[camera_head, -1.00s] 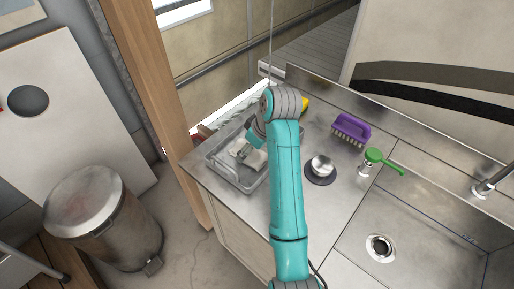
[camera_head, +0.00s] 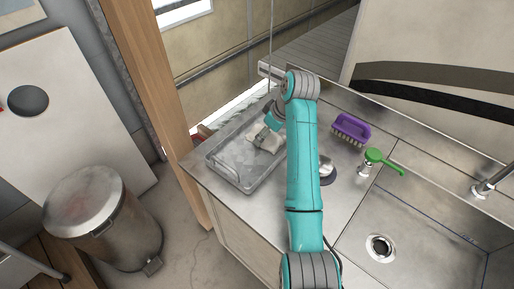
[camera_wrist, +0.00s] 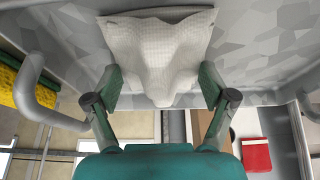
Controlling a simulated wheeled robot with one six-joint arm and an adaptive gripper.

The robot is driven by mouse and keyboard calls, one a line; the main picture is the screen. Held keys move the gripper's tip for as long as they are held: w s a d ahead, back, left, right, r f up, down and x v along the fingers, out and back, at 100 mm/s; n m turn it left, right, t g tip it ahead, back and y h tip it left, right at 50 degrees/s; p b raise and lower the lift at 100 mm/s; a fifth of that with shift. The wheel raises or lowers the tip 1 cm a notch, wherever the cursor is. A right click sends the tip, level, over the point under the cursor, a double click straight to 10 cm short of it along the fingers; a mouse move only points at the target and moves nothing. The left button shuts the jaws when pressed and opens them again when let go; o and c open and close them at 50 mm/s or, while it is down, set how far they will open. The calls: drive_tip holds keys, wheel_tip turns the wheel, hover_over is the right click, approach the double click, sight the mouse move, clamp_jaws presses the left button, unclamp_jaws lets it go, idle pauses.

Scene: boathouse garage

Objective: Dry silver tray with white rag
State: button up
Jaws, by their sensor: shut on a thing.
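The silver tray (camera_head: 233,158) lies on the left end of the steel counter, with a raised rim and a handle at its near end. The white rag (camera_head: 264,141) is in its far right part, partly hidden by my gripper (camera_head: 268,128). In the wrist view, the white rag (camera_wrist: 158,52) is bunched between the fingers of my gripper (camera_wrist: 160,92), its upper part spread against the faceted grey surface of the silver tray (camera_wrist: 258,40). My gripper is shut on the rag. My arm hides the tray's right edge.
The sink (camera_head: 425,225) is at the right. A yellow-and-green sponge (camera_wrist: 20,85) and red object (camera_wrist: 256,155) show in the wrist view.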

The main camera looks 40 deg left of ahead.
drive_tip(key=shift+s+r, duration=0.25)
drive_tip(key=shift+s, duration=1)
drive_tip(key=shift+s+r, duration=0.2)
drive_tip(key=shift+s, duration=1.05)
drive_tip(key=shift+a, duration=0.1)
